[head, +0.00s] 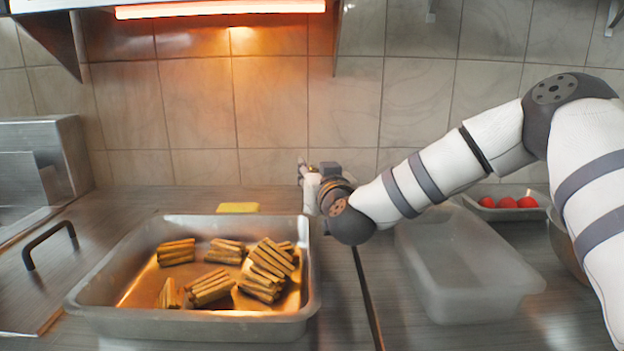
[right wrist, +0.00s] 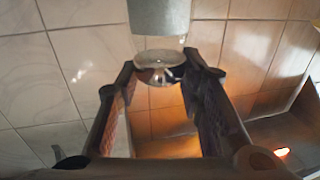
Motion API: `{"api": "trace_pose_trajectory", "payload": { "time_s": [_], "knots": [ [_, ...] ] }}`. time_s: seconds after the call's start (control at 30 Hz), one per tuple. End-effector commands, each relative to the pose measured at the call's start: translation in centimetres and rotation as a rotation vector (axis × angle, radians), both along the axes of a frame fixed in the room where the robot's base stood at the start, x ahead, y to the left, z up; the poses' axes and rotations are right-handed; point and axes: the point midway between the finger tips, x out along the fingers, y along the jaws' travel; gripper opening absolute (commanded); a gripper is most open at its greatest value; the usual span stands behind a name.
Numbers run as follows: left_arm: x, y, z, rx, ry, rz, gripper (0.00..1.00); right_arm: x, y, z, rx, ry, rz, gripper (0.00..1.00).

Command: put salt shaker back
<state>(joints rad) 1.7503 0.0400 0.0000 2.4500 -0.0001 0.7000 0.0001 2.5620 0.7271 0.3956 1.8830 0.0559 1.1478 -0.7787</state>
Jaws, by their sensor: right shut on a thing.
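My right gripper (head: 308,178) is at the back of the counter, close to the tiled wall and just behind the steel tray's back right corner. In the right wrist view its two dark fingers (right wrist: 160,66) are closed on a small item with a shiny rounded metal part (right wrist: 160,60), which I take to be the salt shaker. A grey cylinder (right wrist: 160,15) shows just above the metal part; whether it belongs to the shaker I cannot tell. In the head view the shaker is mostly hidden by the gripper and arm. My left gripper is not in view.
A steel tray (head: 190,325) with several bundles of sticks stands in front. A yellow block (head: 238,207) lies behind it. A translucent bin (head: 475,285) is at right, with red balls in a tray (head: 545,210) behind. A glowing heat lamp (head: 220,9) hangs above.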

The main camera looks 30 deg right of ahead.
Motion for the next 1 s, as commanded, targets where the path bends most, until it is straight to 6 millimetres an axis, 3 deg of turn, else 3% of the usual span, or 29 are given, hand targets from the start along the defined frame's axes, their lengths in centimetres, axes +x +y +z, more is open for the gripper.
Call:
{"api": "trace_pose_trajectory", "payload": {
  "time_s": [0.03, 0.4, 0.43, 0.5, 0.87, 1.0],
  "knots": [
    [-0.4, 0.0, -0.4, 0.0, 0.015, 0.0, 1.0, 0.1, 0.0, -1.5, 0.002, 0.008, 0.0, 0.0],
    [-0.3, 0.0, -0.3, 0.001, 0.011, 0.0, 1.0, 0.0, 0.0, -1.5, -0.002, -0.002, 0.0, 0.0],
    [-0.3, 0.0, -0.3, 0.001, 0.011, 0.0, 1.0, 0.0, 0.0, -1.6, 0.0, -0.001, 0.0, 0.39],
    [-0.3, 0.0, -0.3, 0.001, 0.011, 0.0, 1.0, -0.1, 0.0, -1.5, 0.0, -0.001, 0.0, 0.55],
    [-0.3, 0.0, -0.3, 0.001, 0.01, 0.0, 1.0, -0.1, 0.0, -0.9, 0.001, -0.003, 0.0, 0.55],
    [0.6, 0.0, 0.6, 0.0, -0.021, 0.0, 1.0, -2.7, 1.0, -0.5, 0.0, -0.005, 0.004, 0.55]
  ]
}}
